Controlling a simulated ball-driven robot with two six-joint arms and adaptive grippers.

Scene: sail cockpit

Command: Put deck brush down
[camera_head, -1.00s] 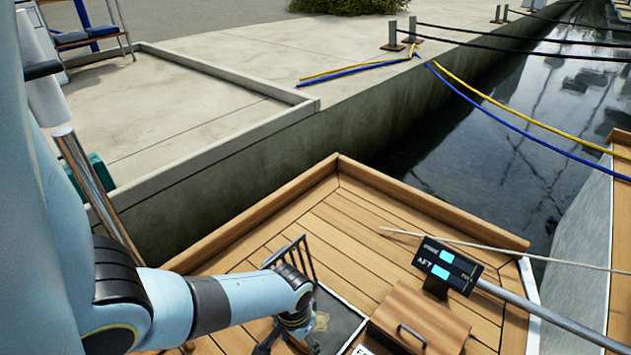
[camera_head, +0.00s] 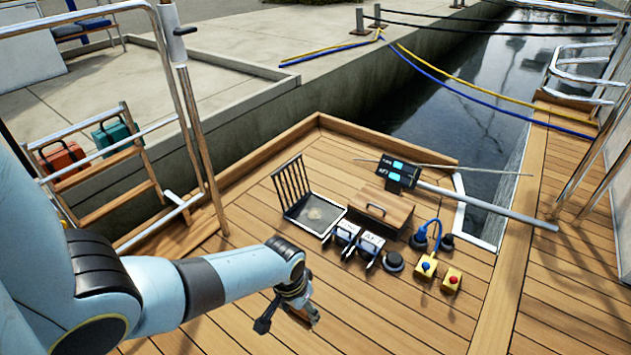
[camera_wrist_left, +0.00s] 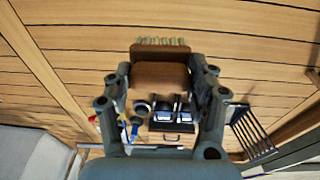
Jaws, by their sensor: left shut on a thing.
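My left gripper (camera_head: 288,318) is low over the bare deck in the head view, in front of and left of the switch boxes. In the left wrist view the left gripper (camera_wrist_left: 160,85) is shut on the deck brush (camera_wrist_left: 161,52), a brown block with pale bristles pointing away from the palm. In the head view the brush is mostly hidden by the gripper. I cannot tell whether its bristles touch the planks. My right gripper is not in view.
A black tray with a rack (camera_head: 297,190), a wooden box (camera_head: 381,206), switch boxes (camera_head: 371,244) and yellow button boxes (camera_head: 426,266) stand ahead on the deck. A grey pole (camera_head: 490,206) lies at the right. The planks nearer me are clear.

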